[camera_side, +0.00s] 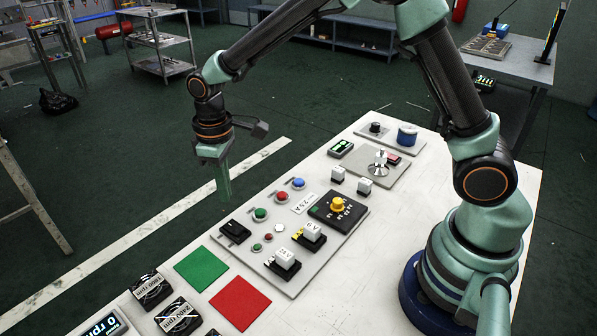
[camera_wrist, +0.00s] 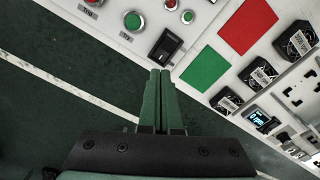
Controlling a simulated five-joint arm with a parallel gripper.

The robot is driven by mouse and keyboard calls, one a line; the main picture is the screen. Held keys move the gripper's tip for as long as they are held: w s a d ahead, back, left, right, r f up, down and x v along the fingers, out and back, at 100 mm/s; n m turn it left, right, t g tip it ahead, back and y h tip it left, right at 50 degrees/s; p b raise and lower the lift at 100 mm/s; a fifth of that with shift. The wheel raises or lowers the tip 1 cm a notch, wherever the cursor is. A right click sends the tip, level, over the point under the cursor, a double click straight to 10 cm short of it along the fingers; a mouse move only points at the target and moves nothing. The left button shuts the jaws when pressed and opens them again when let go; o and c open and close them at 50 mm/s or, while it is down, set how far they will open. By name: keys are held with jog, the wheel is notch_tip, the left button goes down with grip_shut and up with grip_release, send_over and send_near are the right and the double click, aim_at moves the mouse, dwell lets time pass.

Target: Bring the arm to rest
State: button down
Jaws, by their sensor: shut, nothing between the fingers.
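My gripper (camera_side: 224,190) hangs pointing down, beyond the far left edge of the white table (camera_side: 390,275) and in the air over the dark green floor. In the wrist view its two green fingers (camera_wrist: 160,78) lie side by side with their tips together, and nothing shows between them. It touches nothing that I can see. The control panel (camera_side: 295,270) on the table lies to its right, with the black rocker switch (camera_side: 235,232) closest to it.
The floor left of the table is clear around a white line.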

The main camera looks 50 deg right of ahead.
jog(key=s+d+r+m+t, duration=0.1)
jog(key=s+d+r, duration=0.25)
jog(key=r, duration=0.25)
jog(key=s+d+r+m+t, duration=0.2)
jog(key=d+r, duration=0.2)
jog(key=r, duration=0.2)
jog(key=s+d+r+m+t, duration=0.2)
jog(key=s+d, duration=0.3)
jog(key=s, duration=0.4)
jog(key=shift+d+r+m+t, duration=0.3)
jog(key=shift+d+r+m, duration=0.05)
jog(key=shift+r+m, duration=0.05)
